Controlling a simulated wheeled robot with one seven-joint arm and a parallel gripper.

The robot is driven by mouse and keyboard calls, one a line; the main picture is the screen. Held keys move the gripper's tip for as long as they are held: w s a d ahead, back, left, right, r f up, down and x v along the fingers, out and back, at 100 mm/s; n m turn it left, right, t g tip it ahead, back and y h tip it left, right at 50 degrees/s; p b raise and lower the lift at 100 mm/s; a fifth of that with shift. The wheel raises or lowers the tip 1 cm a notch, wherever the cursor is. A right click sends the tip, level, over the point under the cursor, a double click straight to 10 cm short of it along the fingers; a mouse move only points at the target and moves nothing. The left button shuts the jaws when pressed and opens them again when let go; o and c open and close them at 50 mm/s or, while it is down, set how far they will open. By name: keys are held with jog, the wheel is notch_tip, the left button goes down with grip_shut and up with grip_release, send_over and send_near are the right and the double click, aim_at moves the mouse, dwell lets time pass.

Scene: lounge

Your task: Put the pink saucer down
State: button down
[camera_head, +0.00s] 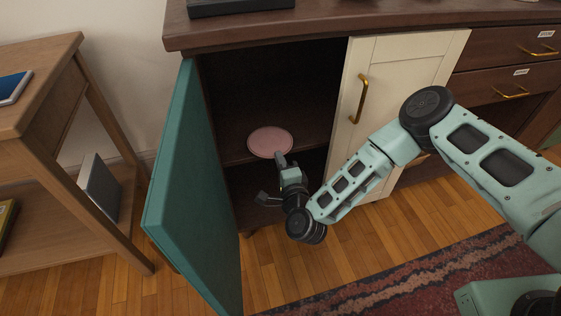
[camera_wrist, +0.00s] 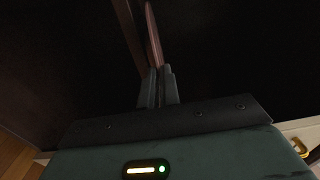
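The pink saucer (camera_head: 270,141) is a flat round disc, lying about level at the front of the open cabinet's shelf (camera_head: 235,150). My gripper (camera_head: 281,160) reaches in from the front and is shut on the saucer's near rim. In the wrist view the saucer (camera_wrist: 154,40) shows edge-on, its rim between the two close fingertips (camera_wrist: 159,78). The shelf's edge (camera_wrist: 129,35) runs close beside it there. I cannot tell whether the saucer touches the shelf or hovers just above it.
The teal door (camera_head: 185,190) stands open on the left, and a closed cream door (camera_head: 385,110) is on the right, close to my arm. The visible shelf looks bare but dark inside. A wooden side table (camera_head: 60,90) stands farther left.

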jog(key=shift+f, duration=0.1)
jog(key=c, duration=1.6)
grip_release()
jog(key=shift+p+v, duration=1.8)
jog(key=shift+v, duration=4.25)
